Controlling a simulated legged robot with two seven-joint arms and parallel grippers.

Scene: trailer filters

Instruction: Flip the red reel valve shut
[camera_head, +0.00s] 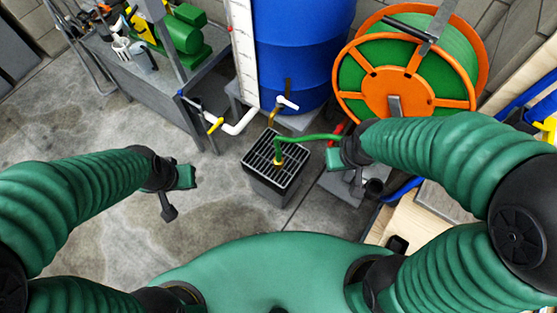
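A red part (335,134), which looks like the reel valve, shows just below the orange hose reel (397,90) with green hose. It is partly hidden behind my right wrist, and I cannot tell its handle position. My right gripper (346,175) is just below and in front of the red part, its fingers apart; I see nothing between them. Whether it touches the valve cannot be told. My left gripper (177,192) is open and empty over the concrete floor at the left.
A black grated bin (273,187) stands in the middle, with the green hose (310,138) ending over it. Behind are a blue barrel (300,50), a white-handled tap (287,102) and a yellow-handled pipe (215,125). A grey bench (150,90) with a green pump is at upper left.

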